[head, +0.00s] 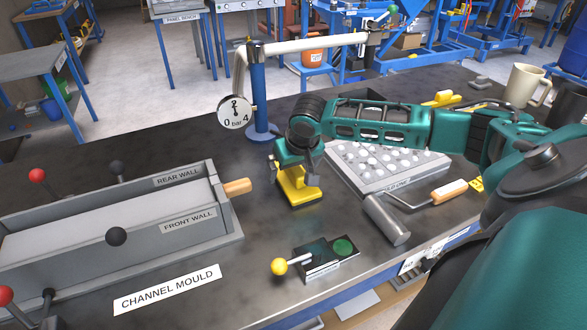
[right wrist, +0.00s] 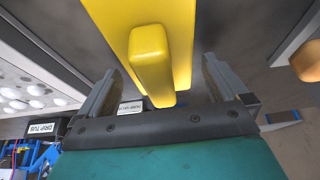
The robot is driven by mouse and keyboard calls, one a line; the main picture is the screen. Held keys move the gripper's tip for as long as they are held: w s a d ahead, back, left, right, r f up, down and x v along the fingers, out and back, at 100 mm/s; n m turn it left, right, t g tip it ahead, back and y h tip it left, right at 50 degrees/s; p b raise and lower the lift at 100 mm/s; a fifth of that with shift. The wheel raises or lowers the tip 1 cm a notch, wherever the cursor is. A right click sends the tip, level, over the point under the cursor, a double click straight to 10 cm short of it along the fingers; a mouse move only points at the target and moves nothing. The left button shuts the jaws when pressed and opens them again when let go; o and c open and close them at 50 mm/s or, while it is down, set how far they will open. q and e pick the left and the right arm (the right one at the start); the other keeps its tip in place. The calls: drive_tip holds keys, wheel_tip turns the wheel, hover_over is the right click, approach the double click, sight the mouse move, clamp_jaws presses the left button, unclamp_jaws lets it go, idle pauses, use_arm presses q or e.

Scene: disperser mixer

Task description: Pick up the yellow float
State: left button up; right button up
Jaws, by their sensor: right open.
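The yellow float (head: 298,190) lies on the dark bench, right of the channel mould. My right gripper (head: 297,168) is directly above it and partly hides its upper part. In the right wrist view the float's blocky yellow handle (right wrist: 150,55) stands out from its flat yellow plate (right wrist: 180,20). The fingers of my right gripper (right wrist: 160,72) are apart, one on each side of the handle, with visible gaps. I cannot tell how deep the handle sits between them. My left gripper is not in view.
The grey channel mould (head: 190,212) with a wooden handle (head: 237,187) is to the left. A blue post with a gauge (head: 236,112) stands behind. A tray of white pieces (head: 385,160) and a roller (head: 387,218) lie right. A yellow-knobbed lever box (head: 325,257) is in front.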

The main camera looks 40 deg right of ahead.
drive_tip(key=shift+w+d+f, duration=0.1)
drive_tip(key=shift+w+f, duration=0.1)
drive_tip(key=shift+f, duration=0.3)
drive_tip(key=shift+f+p, duration=0.15)
drive_tip(key=shift+p, duration=0.25)
drive_tip(key=c, duration=1)
drive_tip(key=shift+o, duration=0.2)
